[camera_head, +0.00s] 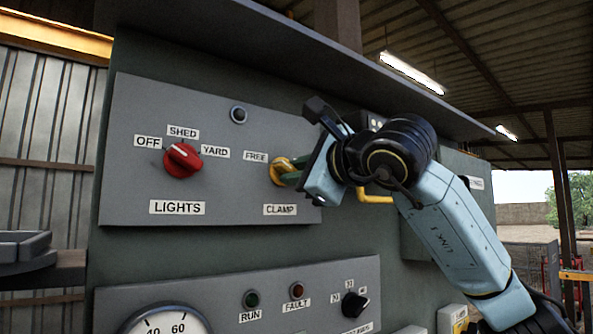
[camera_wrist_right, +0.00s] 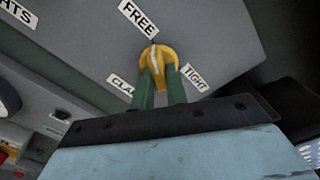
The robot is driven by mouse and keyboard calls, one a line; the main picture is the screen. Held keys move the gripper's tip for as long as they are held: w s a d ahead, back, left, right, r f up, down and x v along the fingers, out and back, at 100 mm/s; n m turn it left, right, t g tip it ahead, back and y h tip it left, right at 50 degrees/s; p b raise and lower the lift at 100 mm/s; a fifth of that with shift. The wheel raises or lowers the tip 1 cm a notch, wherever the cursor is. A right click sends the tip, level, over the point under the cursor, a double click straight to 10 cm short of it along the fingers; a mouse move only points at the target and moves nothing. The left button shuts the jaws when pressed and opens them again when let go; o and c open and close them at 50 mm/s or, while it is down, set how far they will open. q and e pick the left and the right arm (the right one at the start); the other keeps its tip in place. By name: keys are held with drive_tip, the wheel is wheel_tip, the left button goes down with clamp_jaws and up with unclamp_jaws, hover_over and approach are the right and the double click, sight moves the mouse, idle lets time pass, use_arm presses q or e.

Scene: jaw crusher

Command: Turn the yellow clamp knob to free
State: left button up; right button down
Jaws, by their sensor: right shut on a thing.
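The yellow clamp knob (camera_head: 279,170) sits on the grey panel above the CLAMP label (camera_head: 280,209), with the FREE label (camera_head: 256,156) at its upper left. My right gripper (camera_head: 288,177) is at the knob, its green fingers shut on it. In the right wrist view the yellow knob (camera_wrist_right: 158,66) shows between the two green fingertips (camera_wrist_right: 160,80). Its pale pointer line points up toward the FREE label (camera_wrist_right: 138,19). The TIGHT label (camera_wrist_right: 195,77) is to its right. My left gripper is not in view.
A red LIGHTS knob (camera_head: 182,160) is to the left on the same panel. A lower panel holds a gauge (camera_head: 165,322), the RUN and FAULT lamps and a black selector (camera_head: 355,304). A yellow handle (camera_head: 375,197) is behind my right wrist. An overhang (camera_head: 300,55) runs above.

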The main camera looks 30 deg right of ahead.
drive_tip(key=shift+f, duration=0.1)
idle(0.3)
drive_tip(key=c, duration=1.4)
unclamp_jaws()
drive_tip(key=s+d+b, duration=0.1)
drive_tip(key=s+b, duration=0.2)
drive_tip(key=s, duration=1)
drive_tip(key=shift+s, duration=0.2)
